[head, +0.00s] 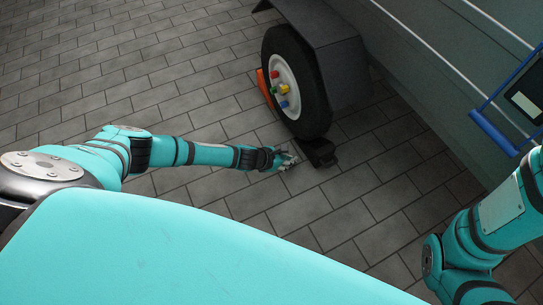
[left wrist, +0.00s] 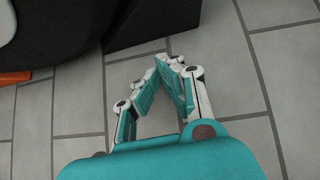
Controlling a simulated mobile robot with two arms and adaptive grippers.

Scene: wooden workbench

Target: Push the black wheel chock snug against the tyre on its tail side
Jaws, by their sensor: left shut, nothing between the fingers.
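The black wheel chock (head: 322,154) lies on the paving at the near foot of the black tyre (head: 311,105). In the left wrist view the chock (left wrist: 150,22) is a dark block at the top, right of the tyre (left wrist: 62,28). I cannot tell whether chock and tyre touch. My left gripper (head: 292,159) is low over the paving, just left of the chock. In the left wrist view its fingers (left wrist: 168,62) are shut and empty, pointing towards the chock with floor showing between. My right gripper is out of the head view.
An orange chock (head: 264,88) stands on the tyre's far left side; its edge shows in the left wrist view (left wrist: 15,77). The grey trailer body (head: 430,80) and fender rise above and right of the wheel. A blue-framed item (head: 510,105) is at right. Paving at left is clear.

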